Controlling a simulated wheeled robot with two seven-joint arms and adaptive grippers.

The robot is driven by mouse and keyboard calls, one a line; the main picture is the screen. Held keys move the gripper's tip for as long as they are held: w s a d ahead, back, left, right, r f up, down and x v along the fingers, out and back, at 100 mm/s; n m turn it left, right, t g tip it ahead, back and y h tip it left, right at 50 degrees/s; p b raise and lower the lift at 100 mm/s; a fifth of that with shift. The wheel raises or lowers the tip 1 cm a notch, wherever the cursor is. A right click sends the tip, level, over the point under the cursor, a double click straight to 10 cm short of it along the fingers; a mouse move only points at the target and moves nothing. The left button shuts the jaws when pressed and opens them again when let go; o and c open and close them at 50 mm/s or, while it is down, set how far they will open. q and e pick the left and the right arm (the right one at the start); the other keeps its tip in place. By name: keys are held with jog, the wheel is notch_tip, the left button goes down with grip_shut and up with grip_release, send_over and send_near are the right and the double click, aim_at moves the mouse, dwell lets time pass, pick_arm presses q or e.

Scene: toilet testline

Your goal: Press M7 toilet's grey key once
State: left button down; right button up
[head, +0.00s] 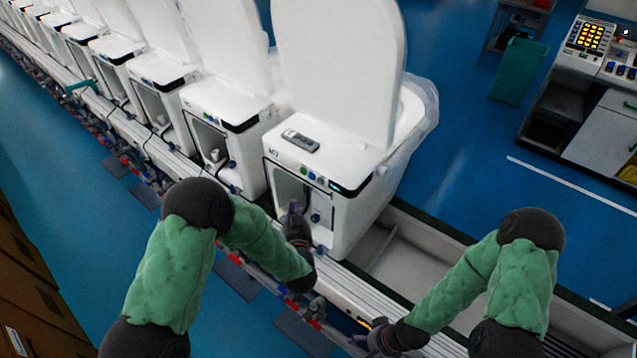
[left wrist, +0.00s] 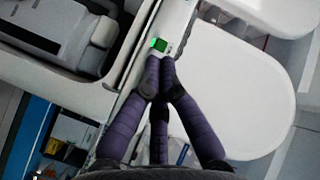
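The nearest toilet (head: 335,150) is white with its lid raised; the small label on its front is too small to read surely. A row of small round keys, green, blue and a greyish one (head: 321,180), sits on its front edge beside a lit display (head: 337,186). My left gripper (head: 294,208) is in front of the open front recess, below the keys. In the left wrist view its purple fingers (left wrist: 160,68) are together and empty, their tips close to a green-lit patch (left wrist: 159,44); contact cannot be told. My right gripper (head: 374,332) is low by the rail, its fingers unclear.
A grey remote (head: 300,140) lies on the toilet's top. More white toilets (head: 220,110) line the conveyor to the left. A teal bin (head: 518,70) and a control desk (head: 590,100) stand at the right. The tray (head: 400,250) right of the toilet looks empty.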

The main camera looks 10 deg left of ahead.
aim_at(321, 181)
pick_arm(q)
jog(key=w+d+b, duration=0.1)
jog(key=w+d, duration=0.3)
jog(key=w, duration=0.3)
jog(key=shift+w+d, duration=0.2)
jog(key=shift+w, duration=0.05)
dwell(1.5)
jog(key=shift+w+d, duration=0.35)
jog(key=shift+w, duration=0.2)
jog(key=shift+w+d, duration=0.2)
jog(key=shift+w, duration=0.15)
dwell(0.6)
jog(key=shift+s+a, duration=0.1)
dwell(0.4)
jog(key=shift+s+a, duration=0.3)
jog(key=shift+s, duration=0.3)
